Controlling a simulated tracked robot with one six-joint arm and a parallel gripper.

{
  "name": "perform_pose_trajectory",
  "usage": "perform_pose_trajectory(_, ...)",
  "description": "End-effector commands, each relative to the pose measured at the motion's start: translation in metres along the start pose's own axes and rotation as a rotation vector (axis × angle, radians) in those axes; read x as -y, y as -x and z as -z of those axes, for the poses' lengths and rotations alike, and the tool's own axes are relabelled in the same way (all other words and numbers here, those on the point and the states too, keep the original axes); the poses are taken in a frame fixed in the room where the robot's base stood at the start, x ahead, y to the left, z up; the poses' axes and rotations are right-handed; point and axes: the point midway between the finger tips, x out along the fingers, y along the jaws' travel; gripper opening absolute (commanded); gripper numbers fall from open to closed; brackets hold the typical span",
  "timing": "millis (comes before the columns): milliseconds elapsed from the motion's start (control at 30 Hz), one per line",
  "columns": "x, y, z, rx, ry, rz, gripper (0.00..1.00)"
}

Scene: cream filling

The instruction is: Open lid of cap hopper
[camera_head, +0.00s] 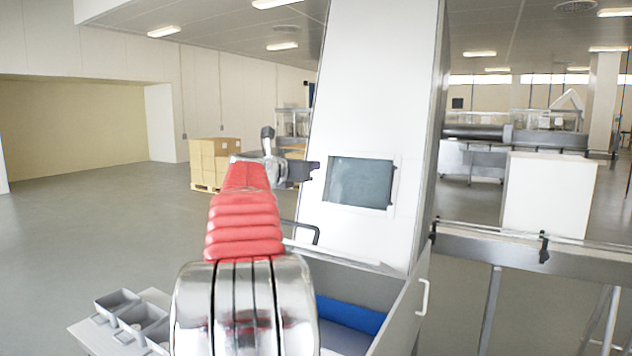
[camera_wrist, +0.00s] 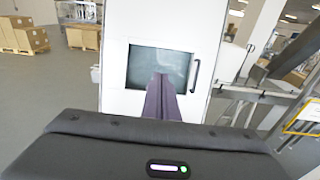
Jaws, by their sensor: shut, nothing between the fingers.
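A tall white machine housing (camera_head: 372,90), which seems to be the cap hopper, stands ahead with a dark square window (camera_head: 360,182) in its face. The window also shows in the wrist view (camera_wrist: 150,66), with a dark upright handle (camera_wrist: 195,76) at its right edge. Below, a bin section with a blue inside (camera_head: 348,314) is partly visible, with a black bar handle (camera_head: 303,232) near its upper left. I cannot tell which part is the lid. My gripper (camera_head: 314,168) is shut and empty, left of the window in the head view; its fingertips (camera_wrist: 161,78) overlap the window in the wrist view.
Grey trays (camera_head: 142,318) sit low at the left. Stacked cartons (camera_head: 214,162) stand on a pallet behind. A metal rail (camera_head: 500,248) and a white cabinet (camera_head: 547,195) are at the right. The floor at left is clear.

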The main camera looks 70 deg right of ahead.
Motion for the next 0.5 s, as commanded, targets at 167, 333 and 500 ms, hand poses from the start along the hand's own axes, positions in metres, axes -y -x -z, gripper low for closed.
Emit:
perform_pose_trajectory(167, -0.0068, 0.0009, -0.0013, -0.001, 0.001, -0.011, 0.0)
perform_pose_trajectory(333, -0.0097, 0.0025, -0.0011, 0.0, 0.001, -0.015, 0.0)
perform_pose_trajectory(500, -0.0107, 0.0031, -0.001, 0.0, 0.001, -0.017, 0.0)
